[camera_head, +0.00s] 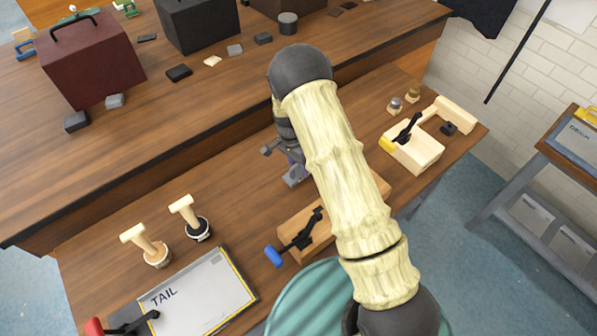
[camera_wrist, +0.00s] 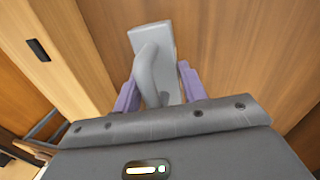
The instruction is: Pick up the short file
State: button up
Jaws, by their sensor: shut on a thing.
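The short file, a light grey flat bar with a curved handle, shows in the wrist view (camera_wrist: 150,40). My gripper (camera_wrist: 160,88) has its purple fingers on either side of the file's handle and is shut on it. In the head view my gripper (camera_head: 291,164) is at the front workbench, left of my arm, with a grey piece of the file (camera_head: 296,178) at its fingers. My arm hides part of the bench there. I cannot tell whether the file touches the bench top.
A wooden block with a black clamp (camera_head: 305,235) stands close in front of my gripper. Another clamped wooden fixture (camera_head: 412,150) is at the right. Two wooden-handled stamps (camera_head: 157,256) and a TAIL board (camera_head: 205,290) are at the left. Boxes and small blocks stand on the rear bench (camera_head: 190,100).

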notch_tip(320, 180, up, 7)
jog(key=shift+f+b, duration=0.1)
jog(key=shift+b, duration=0.5)
jog(key=o, duration=0.5)
jog(key=c, duration=0.3)
notch_tip(320, 180, up, 10)
jog(key=p, duration=1)
